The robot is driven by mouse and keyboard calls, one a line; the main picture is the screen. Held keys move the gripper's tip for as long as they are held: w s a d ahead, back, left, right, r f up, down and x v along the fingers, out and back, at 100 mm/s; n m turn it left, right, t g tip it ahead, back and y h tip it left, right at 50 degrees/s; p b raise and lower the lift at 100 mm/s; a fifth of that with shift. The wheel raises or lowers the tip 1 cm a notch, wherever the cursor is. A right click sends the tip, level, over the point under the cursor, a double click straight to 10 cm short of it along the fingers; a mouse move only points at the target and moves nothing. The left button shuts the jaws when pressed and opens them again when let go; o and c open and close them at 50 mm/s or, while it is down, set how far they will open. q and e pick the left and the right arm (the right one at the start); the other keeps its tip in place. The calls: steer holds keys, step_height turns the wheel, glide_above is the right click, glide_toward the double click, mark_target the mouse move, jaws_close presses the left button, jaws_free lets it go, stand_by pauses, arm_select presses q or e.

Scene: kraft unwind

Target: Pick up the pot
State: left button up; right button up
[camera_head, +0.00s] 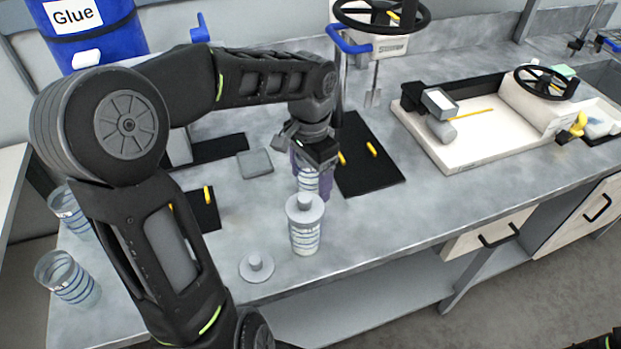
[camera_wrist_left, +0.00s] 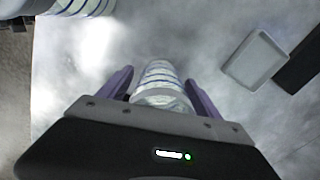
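Several clear pots with blue stripes are in the head view. One pot (camera_head: 308,181) stands on the grey bench under my left gripper (camera_head: 314,178), partly hidden by it. In the left wrist view this pot (camera_wrist_left: 160,76) lies between the two purple fingers of my left gripper (camera_wrist_left: 158,78). The fingers are spread, with a narrow gap visible on each side of the pot. A second pot with a grey lid (camera_head: 305,226) stands just in front, and a striped pot (camera_wrist_left: 85,6) shows at the wrist view's upper left. My right gripper is not in view.
A loose grey lid (camera_head: 257,267) lies near the front edge. Two more pots (camera_head: 68,278) (camera_head: 70,212) stand at the left end. A grey square dish (camera_head: 255,163) and a black mat (camera_head: 366,155) flank the gripper. A white tray (camera_head: 460,160) sits at right.

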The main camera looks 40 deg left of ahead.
arm_select(q)
steer(key=c, duration=1.4)
steer(key=shift+r, duration=0.15)
steer(key=shift+c, duration=0.2)
step_height(320, 180, up, 10)
